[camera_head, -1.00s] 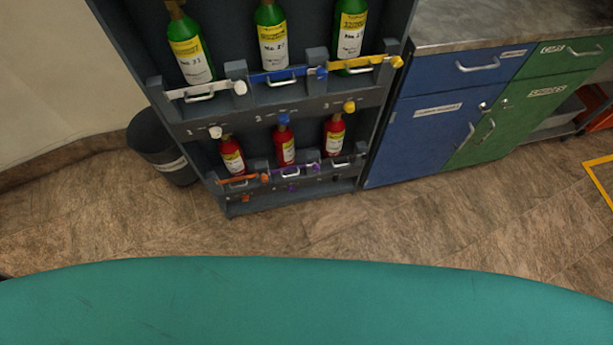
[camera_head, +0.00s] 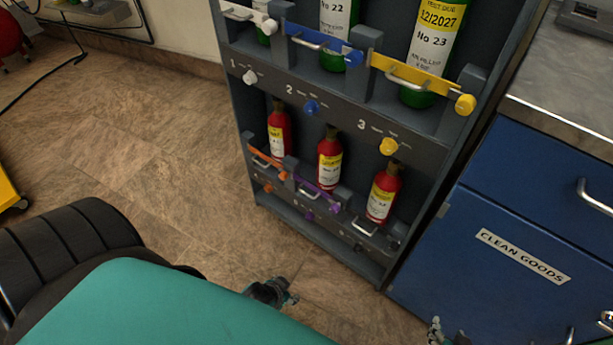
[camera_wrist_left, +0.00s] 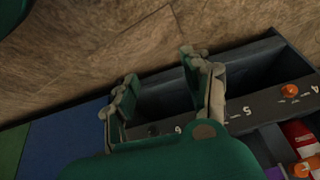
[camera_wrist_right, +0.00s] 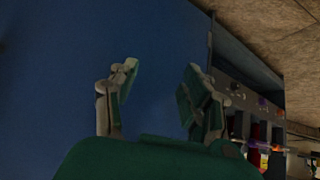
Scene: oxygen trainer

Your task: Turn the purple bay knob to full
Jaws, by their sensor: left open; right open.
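The grey cylinder rack stands at centre right in the head view. Its lower middle bay has a purple bar (camera_head: 318,193) across a red cylinder (camera_head: 329,160). A small purple knob (camera_head: 309,215) is on the panel below that bar. My left gripper (camera_head: 273,292) is low in front of the rack, apart from the knob. In the left wrist view its fingers (camera_wrist_left: 160,88) are open and empty, near the panel numbers; the purple knob is not clearly seen there. My right gripper (camera_head: 442,332) is at the bottom edge; its fingers (camera_wrist_right: 155,95) are open and empty before a blue surface.
Orange knob (camera_head: 268,187) sits left of the purple one. Upper bays have white (camera_head: 249,77), blue (camera_head: 311,107) and yellow (camera_head: 388,146) knobs. A blue cabinet (camera_head: 480,220) closes the right side.

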